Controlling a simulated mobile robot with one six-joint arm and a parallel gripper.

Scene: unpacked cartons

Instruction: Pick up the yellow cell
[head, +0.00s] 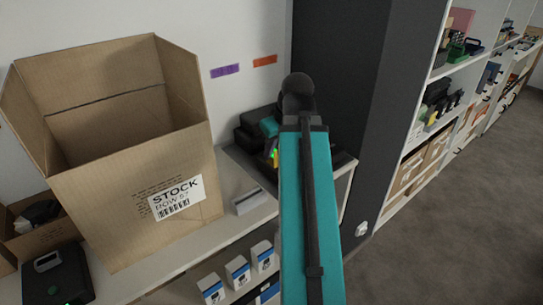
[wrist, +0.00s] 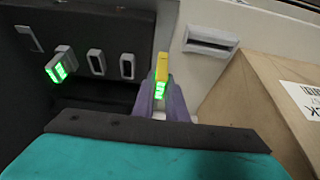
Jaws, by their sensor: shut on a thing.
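The yellow cell (wrist: 162,66) has a bright green lit part and stands between the two purple fingers of my gripper (wrist: 162,104) in the wrist view. The gripper is shut on it. In the head view a small bit of the yellow cell (head: 276,163) shows just left of my teal arm, close to a black device. My arm hides most of the gripper there. I cannot tell whether the cell still touches anything besides the fingers.
A black charger (wrist: 98,92) with slots lies left of the gripper; a pale cell (wrist: 62,65) with green lights sits in it. A grey slotted block (wrist: 210,40) is beyond. A large open STOCK carton (head: 130,205) stands on the shelf at left. A dark pillar (head: 365,100) rises at right.

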